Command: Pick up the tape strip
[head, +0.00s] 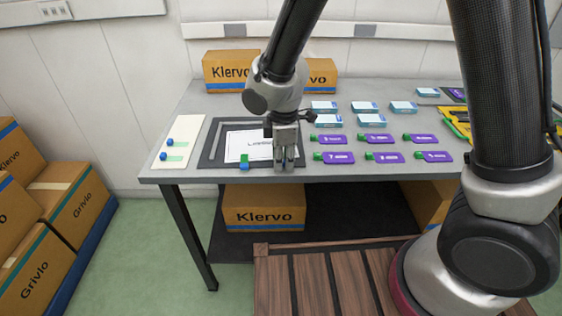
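Two pale green strips, which look like tape, lie on a cream board (189,128) at the table's left end. The upper strip (179,144) and the lower strip (174,158) each have a blue knob at the left end. I cannot tell which one the task names. My gripper (286,163) points down over the right side of a dark mat (208,157), well to the right of both strips. Its fingers look close together, but their gap and anything between them are too small to make out.
A white labelled sheet (240,145) lies on the mat, with a green and blue piece (244,161) at its front edge. Purple cards (338,157) and light blue boxes (361,107) stand in rows to the right. Klervo cartons (226,71) stand behind.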

